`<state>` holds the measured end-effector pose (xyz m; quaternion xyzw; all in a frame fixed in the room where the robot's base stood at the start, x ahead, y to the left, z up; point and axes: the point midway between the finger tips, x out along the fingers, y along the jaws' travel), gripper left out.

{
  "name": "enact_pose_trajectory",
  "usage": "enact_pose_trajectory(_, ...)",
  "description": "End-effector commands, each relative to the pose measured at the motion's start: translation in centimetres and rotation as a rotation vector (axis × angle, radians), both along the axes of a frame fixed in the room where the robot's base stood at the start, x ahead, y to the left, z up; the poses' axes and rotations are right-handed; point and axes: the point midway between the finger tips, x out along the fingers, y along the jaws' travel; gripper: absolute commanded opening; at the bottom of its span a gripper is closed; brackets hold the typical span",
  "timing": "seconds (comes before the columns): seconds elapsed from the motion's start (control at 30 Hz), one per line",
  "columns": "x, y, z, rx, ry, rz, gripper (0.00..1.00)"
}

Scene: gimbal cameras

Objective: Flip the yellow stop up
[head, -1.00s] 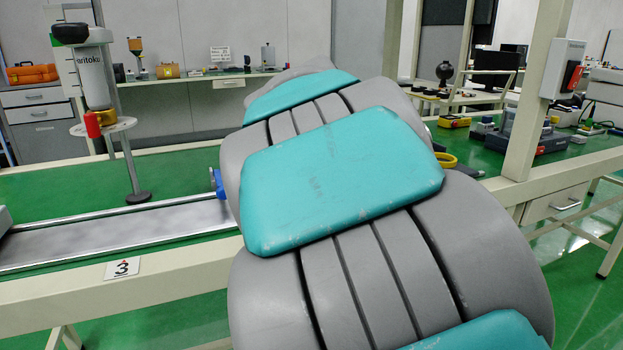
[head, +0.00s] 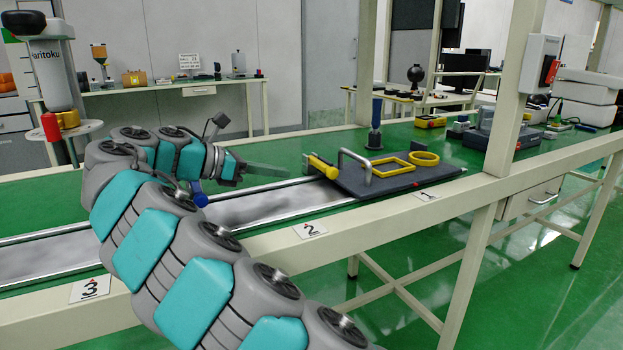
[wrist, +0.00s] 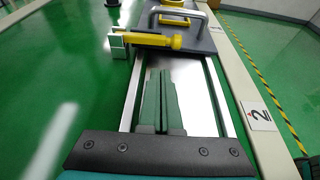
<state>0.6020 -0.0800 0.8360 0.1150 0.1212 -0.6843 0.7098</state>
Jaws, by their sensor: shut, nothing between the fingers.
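The yellow stop (head: 322,166) is a short bar at the near end of a dark plate on the metal track. In the wrist view the yellow stop (wrist: 157,40) lies flat across the track, with its left end in a metal bracket (wrist: 118,44). My gripper (head: 288,171) is to the left of the stop, over the track, with a visible gap. In the wrist view my gripper (wrist: 164,74) has its long green fingers together, pointing along the track toward the stop. Nothing shows between them.
The dark plate (head: 400,181) carries a grey handle (head: 353,155) and yellow frames. A blue post (head: 376,125) stands behind it. A blue knob (head: 200,196) is at the track beside my arm. A frame upright (head: 508,100) stands right of the plate. The track (head: 240,209) before the stop is clear.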

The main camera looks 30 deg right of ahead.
Motion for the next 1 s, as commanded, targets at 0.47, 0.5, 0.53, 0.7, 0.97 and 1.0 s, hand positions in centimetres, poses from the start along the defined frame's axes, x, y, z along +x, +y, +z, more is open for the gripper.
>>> enact_pose_trajectory(0.47,-0.1,-2.9,-0.9,-0.001,-0.004,-0.007,0.0)
enact_pose_trajectory(0.5,-0.1,-3.5,-1.1,-0.001,-0.003,-0.009,0.0)
enact_pose_trajectory(0.53,-0.1,-4.1,-1.3,-0.001,-0.002,-0.009,0.0)
enact_pose_trajectory(0.7,0.0,-6.8,-2.4,0.001,0.0,-0.008,0.0)
enact_pose_trajectory(0.97,0.1,-9.3,-3.3,0.001,0.0,-0.005,0.0)
enact_pose_trajectory(1.0,0.2,-9.4,-3.3,0.001,0.0,-0.005,0.0)
